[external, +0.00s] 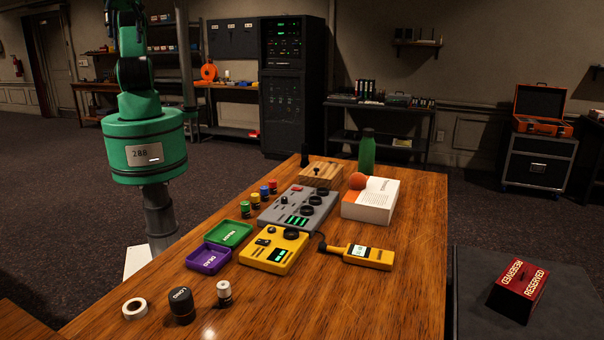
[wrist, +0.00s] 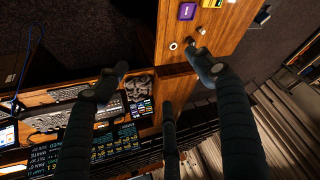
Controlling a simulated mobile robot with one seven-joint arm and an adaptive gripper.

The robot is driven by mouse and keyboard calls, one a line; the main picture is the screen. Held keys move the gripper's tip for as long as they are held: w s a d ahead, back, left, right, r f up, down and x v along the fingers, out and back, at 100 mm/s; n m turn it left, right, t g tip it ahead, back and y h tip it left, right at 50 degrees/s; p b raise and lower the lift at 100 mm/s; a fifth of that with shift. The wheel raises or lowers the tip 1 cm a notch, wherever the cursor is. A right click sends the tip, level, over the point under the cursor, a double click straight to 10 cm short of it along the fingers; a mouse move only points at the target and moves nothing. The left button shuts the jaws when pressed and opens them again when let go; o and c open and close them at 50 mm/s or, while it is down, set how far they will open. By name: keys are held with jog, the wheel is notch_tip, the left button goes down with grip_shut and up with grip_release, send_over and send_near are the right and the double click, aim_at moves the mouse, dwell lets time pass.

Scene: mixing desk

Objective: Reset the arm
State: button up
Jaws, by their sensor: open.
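My gripper (wrist: 158,75) shows in the wrist view with its dark fingers spread wide and nothing between them. It is open and empty, pointing down over the floor and desk edges. In the external view my green arm rises at the left behind the wooden desk (external: 400,262); its upper part is cut off by the top of the picture, and the gripper is out of that view.
The desk holds a grey mixer (external: 272,208), a yellow box (external: 262,262), a yellow meter (external: 368,257), green (external: 240,226) and purple (external: 208,258) trays, a book (external: 372,205) and a green bottle (external: 367,150). A keyboard desk (wrist: 72,92) shows in the wrist view.

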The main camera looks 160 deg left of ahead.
notch_tip(320, 180, down, 14)
jog(key=b, duration=1.3)
jog(key=shift+r, duration=0.25)
